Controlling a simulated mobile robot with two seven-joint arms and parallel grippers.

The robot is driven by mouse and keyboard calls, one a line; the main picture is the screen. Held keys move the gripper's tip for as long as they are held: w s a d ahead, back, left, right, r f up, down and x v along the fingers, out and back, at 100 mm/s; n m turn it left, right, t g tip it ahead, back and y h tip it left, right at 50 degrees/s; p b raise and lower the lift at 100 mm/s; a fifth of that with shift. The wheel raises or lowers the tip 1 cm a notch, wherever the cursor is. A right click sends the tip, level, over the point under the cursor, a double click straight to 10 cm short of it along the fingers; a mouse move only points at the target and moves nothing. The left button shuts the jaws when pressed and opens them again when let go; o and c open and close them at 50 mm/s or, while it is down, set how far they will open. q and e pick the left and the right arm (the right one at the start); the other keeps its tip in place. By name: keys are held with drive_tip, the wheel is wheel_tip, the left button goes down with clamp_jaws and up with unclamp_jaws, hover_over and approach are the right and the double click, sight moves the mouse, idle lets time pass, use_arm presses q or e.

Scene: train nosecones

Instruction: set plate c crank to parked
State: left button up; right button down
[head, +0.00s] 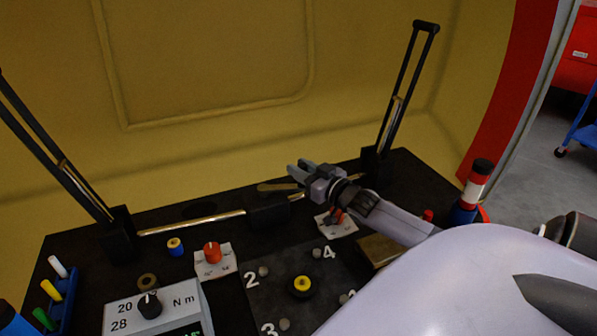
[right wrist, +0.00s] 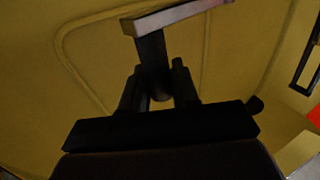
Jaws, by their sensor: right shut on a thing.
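My right gripper (head: 303,172) is over the far right part of the black bench. In the right wrist view its fingers (right wrist: 160,92) are shut on a dark upright handle (right wrist: 152,60). A grey bar (right wrist: 180,16) with a brownish side joins the far end of the handle, like a crank arm. In the head view the held handle is hidden by the gripper. A brass-coloured flat piece (head: 276,187) shows just left of the gripper; I cannot tell if it is the same bar. No plate letter is readable. My left gripper is not in view.
White plates with a red knob (head: 212,252) and a partly hidden knob (head: 337,216) lie on the bench. A metal rod (head: 190,224) with a black block (head: 268,214) spans the back between tall black frames. A torque box (head: 160,308) stands front left. A yellow-black knob (head: 302,286) is front centre.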

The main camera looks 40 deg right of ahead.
drive_tip(key=shift+w+d, duration=0.25)
drive_tip(key=shift+d, duration=0.15)
drive_tip(key=c, duration=1)
unclamp_jaws()
drive_tip(key=shift+o, duration=0.2)
drive_tip(key=shift+a, duration=0.1)
drive_tip(key=shift+s, duration=0.65)
drive_tip(key=shift+s+p, duration=0.6)
drive_tip(key=shift+s, duration=2.3)
